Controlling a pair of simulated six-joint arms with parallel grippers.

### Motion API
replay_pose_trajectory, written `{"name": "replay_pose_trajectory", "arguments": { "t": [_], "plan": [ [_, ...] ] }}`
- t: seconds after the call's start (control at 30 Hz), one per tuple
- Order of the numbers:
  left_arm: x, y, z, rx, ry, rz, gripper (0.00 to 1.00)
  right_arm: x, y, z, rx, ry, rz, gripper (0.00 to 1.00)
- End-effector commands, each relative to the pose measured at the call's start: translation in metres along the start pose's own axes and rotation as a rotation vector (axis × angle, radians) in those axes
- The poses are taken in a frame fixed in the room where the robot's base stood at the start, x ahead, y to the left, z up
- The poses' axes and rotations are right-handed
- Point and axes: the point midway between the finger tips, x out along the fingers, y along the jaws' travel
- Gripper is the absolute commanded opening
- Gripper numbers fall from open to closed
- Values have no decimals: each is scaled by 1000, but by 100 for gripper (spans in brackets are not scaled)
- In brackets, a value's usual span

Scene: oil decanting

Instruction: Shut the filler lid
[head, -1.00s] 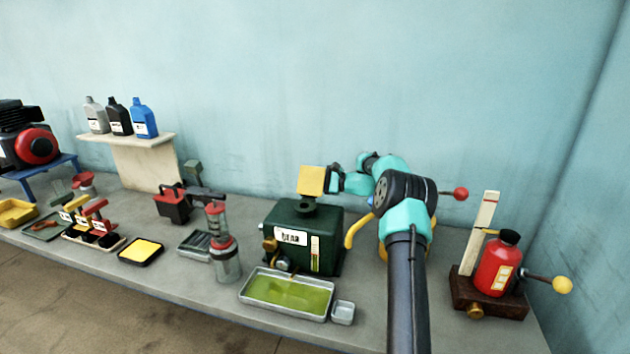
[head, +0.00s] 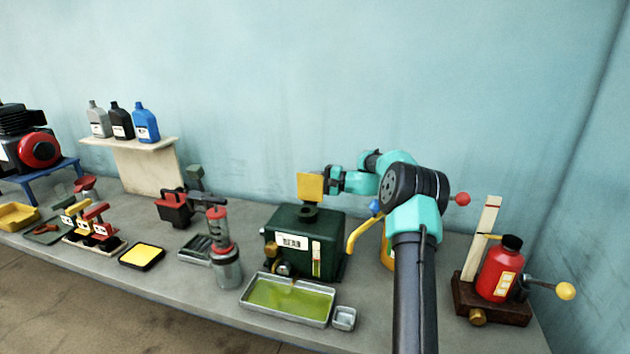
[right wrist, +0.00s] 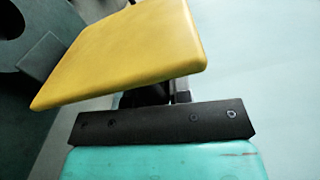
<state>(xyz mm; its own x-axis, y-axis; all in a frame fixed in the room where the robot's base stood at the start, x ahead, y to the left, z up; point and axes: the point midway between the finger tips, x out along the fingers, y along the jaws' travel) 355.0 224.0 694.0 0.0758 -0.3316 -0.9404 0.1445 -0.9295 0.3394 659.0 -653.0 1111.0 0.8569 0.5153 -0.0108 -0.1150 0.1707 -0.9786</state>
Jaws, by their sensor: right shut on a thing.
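The filler lid (head: 311,186) is a yellow square plate standing about upright above the filler neck (head: 310,209) on top of the dark green tank (head: 290,245). My right gripper (head: 330,180) reaches in from the right and is shut at the lid's right side. In the right wrist view the lid (right wrist: 130,50) fills the upper left, tilted, just beyond the dark gripper body (right wrist: 160,122). The fingertips are mostly hidden behind the lid there. My left gripper is not in view.
A tray of green oil (head: 290,298) and a small metal dish (head: 344,318) stand before the tank. A glass-bodied pump (head: 222,245) stands to its left. A red bottle (head: 500,275) on a wooden base is at the right. A yellow curved hose (head: 358,234) is beside the tank.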

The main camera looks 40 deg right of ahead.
Motion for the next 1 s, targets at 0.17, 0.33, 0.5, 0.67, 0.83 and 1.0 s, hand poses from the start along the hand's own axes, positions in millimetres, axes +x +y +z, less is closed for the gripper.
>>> {"name": "replay_pose_trajectory", "arguments": {
  "t": [0.17,0.33,0.5,0.67,0.83,1.0],
  "plan": [
    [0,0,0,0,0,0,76,0,-10,3,-31,0,-10,0],
    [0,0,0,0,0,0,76,0,-10,3,-32,0,-9,0],
    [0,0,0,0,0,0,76,0,-10,3,-32,-1,-9,22],
    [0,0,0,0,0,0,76,0,-8,3,-30,-1,-7,37],
    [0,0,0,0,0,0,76,0,-5,3,-27,-1,-4,41],
    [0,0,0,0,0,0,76,-2,-4,2,-26,0,-3,41]
  ]
}}
